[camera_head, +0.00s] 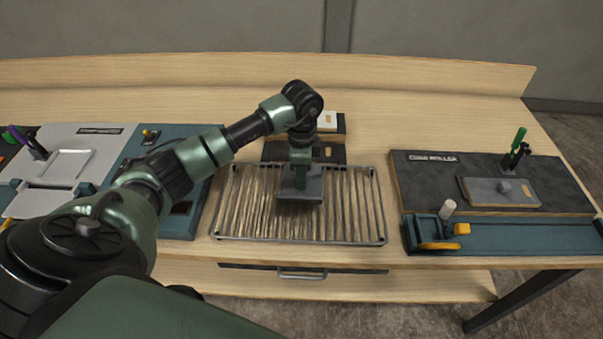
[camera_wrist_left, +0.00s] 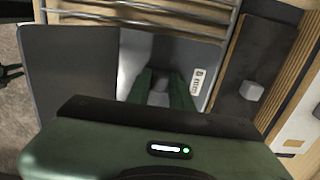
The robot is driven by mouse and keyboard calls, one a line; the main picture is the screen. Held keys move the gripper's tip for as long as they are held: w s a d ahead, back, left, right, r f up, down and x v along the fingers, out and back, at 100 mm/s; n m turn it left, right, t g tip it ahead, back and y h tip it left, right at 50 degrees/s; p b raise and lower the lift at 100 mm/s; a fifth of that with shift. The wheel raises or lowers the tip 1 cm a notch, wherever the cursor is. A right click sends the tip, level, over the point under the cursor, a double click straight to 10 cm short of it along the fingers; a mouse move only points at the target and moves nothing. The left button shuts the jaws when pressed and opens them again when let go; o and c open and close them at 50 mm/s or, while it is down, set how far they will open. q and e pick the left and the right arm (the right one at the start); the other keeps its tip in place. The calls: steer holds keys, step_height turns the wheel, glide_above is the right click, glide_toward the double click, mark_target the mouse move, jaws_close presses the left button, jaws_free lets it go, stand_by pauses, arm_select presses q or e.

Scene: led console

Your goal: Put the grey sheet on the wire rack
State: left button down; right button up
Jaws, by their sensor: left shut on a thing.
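The wire rack (camera_head: 347,205) lies on the wooden bench in front of me, with thin metal bars in a rectangular frame. My left gripper (camera_head: 300,178) is above its middle, pointing down, and shut on the small grey sheet (camera_head: 287,191). The sheet looks about level over the bars; I cannot tell whether it touches them. In the left wrist view the green fingers (camera_wrist_left: 162,88) are at the grey sheet (camera_wrist_left: 75,75), and rack bars (camera_wrist_left: 135,18) show at the top. My right gripper is not clearly in view.
A dark console board (camera_head: 415,185) with a blue rail and yellow clamp stands right of the rack. A grey and blue press-like unit (camera_head: 80,150) stands left. A dark block with a pale top (camera_head: 328,121) is behind the rack. A drawer handle (camera_head: 302,275) shows below the bench edge.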

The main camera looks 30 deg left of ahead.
arm_select(q)
steer(key=c, duration=1.3)
jaws_free()
steer(key=shift+f, duration=0.1)
steer(key=shift+o, duration=0.2)
steer(key=shift+r, duration=0.55)
step_height(320, 180, up, 11)
steer(key=b, duration=0.3)
steer(key=shift+r, duration=0.15)
